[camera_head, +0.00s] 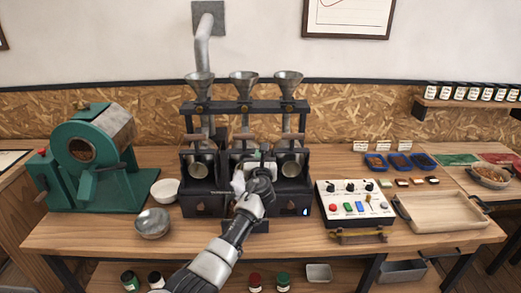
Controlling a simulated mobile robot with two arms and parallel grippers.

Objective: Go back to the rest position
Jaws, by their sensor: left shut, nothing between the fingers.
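My left arm reaches up from the bottom of the head view. Its gripper (252,178) is in front of the middle unit of the black three-funnel machine (190,208). The gripper is shut with nothing visible in it. It partly covers the middle unit, and I cannot tell whether it touches it. My right gripper is not in view.
A green roaster (78,158) stands at the left. A white bowl (165,190) and a metal bowl (152,223) are near it. A control panel (353,202) and an empty wooden tray (440,210) are on the right. The table's front edge (100,250) is partly clear.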

